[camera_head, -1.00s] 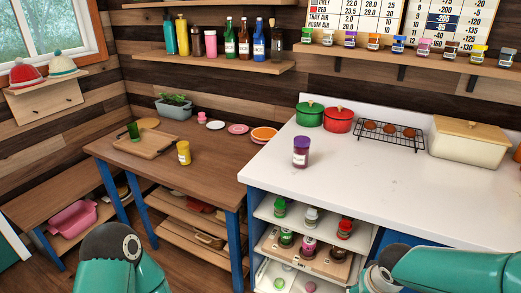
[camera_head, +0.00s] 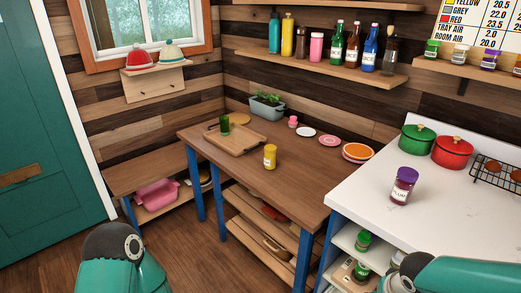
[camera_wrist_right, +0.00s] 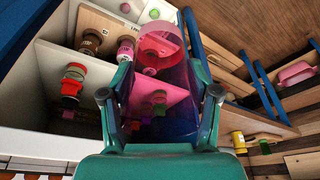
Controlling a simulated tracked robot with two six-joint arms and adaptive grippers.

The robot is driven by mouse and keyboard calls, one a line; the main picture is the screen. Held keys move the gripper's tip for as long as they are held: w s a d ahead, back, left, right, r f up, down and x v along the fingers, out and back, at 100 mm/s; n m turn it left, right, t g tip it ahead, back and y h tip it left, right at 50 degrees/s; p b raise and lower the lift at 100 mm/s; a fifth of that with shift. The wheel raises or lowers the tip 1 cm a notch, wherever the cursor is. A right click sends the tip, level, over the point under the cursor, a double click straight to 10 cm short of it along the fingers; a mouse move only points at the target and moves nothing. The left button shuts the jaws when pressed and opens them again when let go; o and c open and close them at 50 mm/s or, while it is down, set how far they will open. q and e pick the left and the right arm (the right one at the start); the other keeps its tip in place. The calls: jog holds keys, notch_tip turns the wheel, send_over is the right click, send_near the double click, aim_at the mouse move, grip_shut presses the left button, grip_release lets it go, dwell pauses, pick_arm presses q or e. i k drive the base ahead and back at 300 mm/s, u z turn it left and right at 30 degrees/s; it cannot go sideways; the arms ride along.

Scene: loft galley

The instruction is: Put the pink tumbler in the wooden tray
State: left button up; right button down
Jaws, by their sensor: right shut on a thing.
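The pink tumbler (camera_wrist_right: 168,48), see-through, is held between the two fingers of my right gripper (camera_wrist_right: 160,95) in the right wrist view. Its near part is partly hidden by the fingers. My right gripper is out of the head view, where only part of the right arm shows at the bottom right. My left arm shows at the bottom left, its gripper out of view.
Plates (camera_head: 330,140) and a planter (camera_head: 263,109) stand farther back. The white counter (camera_head: 440,216) holds a purple-lidded jar (camera_head: 403,186) and pots. Open shelves with jars lie under the counter.

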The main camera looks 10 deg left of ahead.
aim_at(245, 145)
jog(key=u, duration=0.5)
jog(key=i, duration=1)
jog(key=u, duration=0.85)
jog(key=i, duration=2.1)
jog(key=z, duration=0.45)
